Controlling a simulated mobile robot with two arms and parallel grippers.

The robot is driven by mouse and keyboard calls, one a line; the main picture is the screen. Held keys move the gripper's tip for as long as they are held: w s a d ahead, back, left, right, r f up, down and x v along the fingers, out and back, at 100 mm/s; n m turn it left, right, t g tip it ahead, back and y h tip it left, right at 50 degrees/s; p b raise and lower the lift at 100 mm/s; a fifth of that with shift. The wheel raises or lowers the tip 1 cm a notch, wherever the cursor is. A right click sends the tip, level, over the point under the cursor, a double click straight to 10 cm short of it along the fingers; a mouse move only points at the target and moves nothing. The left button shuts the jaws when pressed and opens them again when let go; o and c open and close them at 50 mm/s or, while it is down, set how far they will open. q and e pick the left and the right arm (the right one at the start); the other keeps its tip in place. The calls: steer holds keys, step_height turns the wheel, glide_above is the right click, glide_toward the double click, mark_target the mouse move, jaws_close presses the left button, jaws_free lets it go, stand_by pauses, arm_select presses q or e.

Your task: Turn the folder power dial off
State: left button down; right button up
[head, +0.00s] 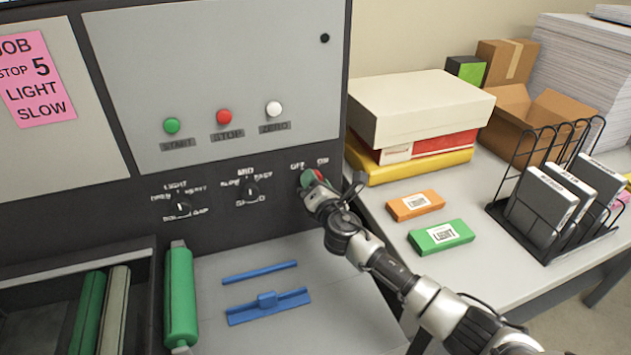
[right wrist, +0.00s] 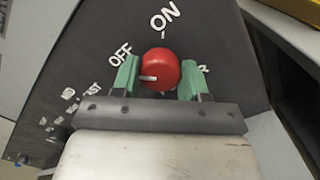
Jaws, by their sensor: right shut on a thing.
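The folder power dial is a round red knob (right wrist: 160,68) on the dark panel, with OFF and ON labels around it. In the right wrist view its white mark points left, to the OFF side and a little below that word, away from ON. My right gripper (right wrist: 159,78) has its green fingertips on either side of the knob, shut on it. In the head view the gripper (head: 313,180) reaches the panel from the right and hides most of the knob (head: 319,174). My left gripper is not in view.
Two black dials, the MID dial (head: 252,191) and the LIGHT dial (head: 182,207), sit left on the same panel. Green, red and white buttons are above. Right of my arm, a table (head: 400,240) holds orange and green boxes, stacked boxes and a wire rack (head: 530,215).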

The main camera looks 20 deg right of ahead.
stand_by(0.3)
steer(key=o, duration=0.9)
steer(key=shift+o, duration=0.2)
steer(key=s+b, duration=0.1)
steer(key=s, duration=0.9)
steer(key=shift+s+d+f, duration=0.2)
steer(key=shift+s+f, duration=0.15)
steer(key=shift+s, duration=0.05)
